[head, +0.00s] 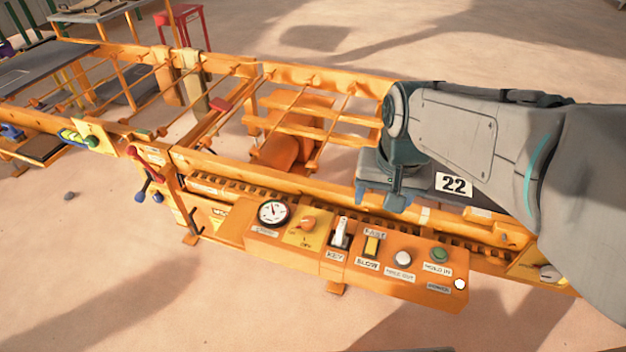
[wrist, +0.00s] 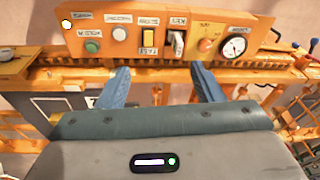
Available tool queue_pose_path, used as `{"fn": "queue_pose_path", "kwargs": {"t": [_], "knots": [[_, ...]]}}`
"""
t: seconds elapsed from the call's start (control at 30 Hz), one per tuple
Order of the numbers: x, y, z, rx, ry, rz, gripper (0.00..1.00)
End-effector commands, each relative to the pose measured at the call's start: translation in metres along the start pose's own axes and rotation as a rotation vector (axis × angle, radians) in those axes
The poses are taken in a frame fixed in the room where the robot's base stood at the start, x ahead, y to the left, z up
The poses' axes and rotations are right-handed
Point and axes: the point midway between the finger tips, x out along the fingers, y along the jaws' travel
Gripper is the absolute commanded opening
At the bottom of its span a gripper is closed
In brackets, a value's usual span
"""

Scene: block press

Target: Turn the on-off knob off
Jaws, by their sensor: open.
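The on-off knob (head: 307,223) is a small orange knob on a yellow plate of the orange control panel (head: 262,242). It sits between the round gauge and the key switch, and its exact setting is too small to tell. It also shows in the wrist view (wrist: 205,45), at the upper right. My gripper (head: 383,200) is open and empty above and behind the panel, right of the knob in the head view. In the wrist view my gripper's two blue fingers (wrist: 157,84) are spread apart, pointing towards the panel. Nothing touches the knob.
The panel also carries a gauge (head: 272,212), a key switch (head: 339,233), a fast-slow switch (head: 371,245), a white button (head: 403,258) and a green button (head: 439,255). A red-and-blue lever (head: 148,172) stands left. The sandy floor before the panel is clear.

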Motion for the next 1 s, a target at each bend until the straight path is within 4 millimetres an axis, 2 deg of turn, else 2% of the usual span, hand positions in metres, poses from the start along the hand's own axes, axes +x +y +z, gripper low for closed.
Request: {"fn": "queue_pose_path", "kwargs": {"t": [0.03, 0.2, 0.33, 0.5, 0.6, 0.7, 0.87, 1.0], "knots": [[0.025, -0.011, -0.014, 0.044, -0.022, 0.001, 0.61], [0.07, -0.046, -0.06, 0.219, -0.077, 0.015, 0.61], [0.11, -0.08, -0.089, 0.342, -0.112, 0.038, 0.61], [0.161, -0.121, -0.115, 0.478, -0.143, 0.076, 0.61], [0.182, -0.139, -0.123, 0.534, -0.152, 0.094, 0.61], [0.194, -0.15, -0.128, 0.57, -0.157, 0.106, 0.61], [0.206, -0.156, -0.129, 0.592, -0.16, 0.113, 0.61], [0.226, -0.155, -0.125, 0.592, -0.162, 0.115, 0.61]]}}
